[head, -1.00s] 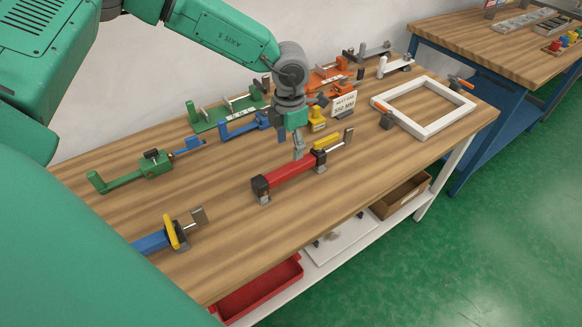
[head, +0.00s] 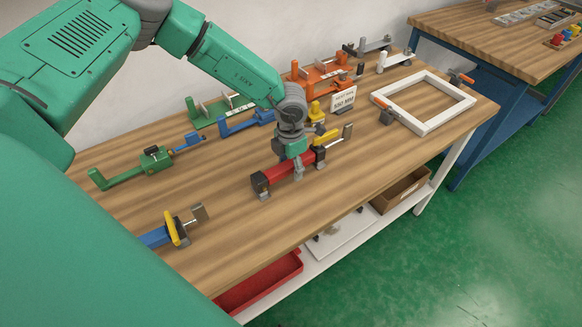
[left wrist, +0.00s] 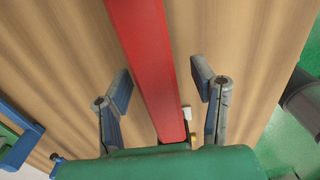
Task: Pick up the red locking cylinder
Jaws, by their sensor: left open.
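The red locking cylinder (head: 270,178) lies on the wooden bench with a dark end block at its near left end and a silver rod with a yellow part at its far right end. My left gripper (head: 298,172) is over the bar, near its middle. In the left wrist view the red bar (left wrist: 150,60) runs between the two open fingers of the left gripper (left wrist: 160,85). Gaps show on both sides of the bar, so the fingers look apart from it. My right gripper is not in view.
A blue cylinder with a yellow part (head: 172,232) lies front left. Green (head: 140,170) and blue clamps (head: 245,122) lie behind. A sign (head: 342,99) and yellow piece (head: 316,112) stand beyond the gripper. A white frame (head: 432,129) lies right. The front bench middle is clear.

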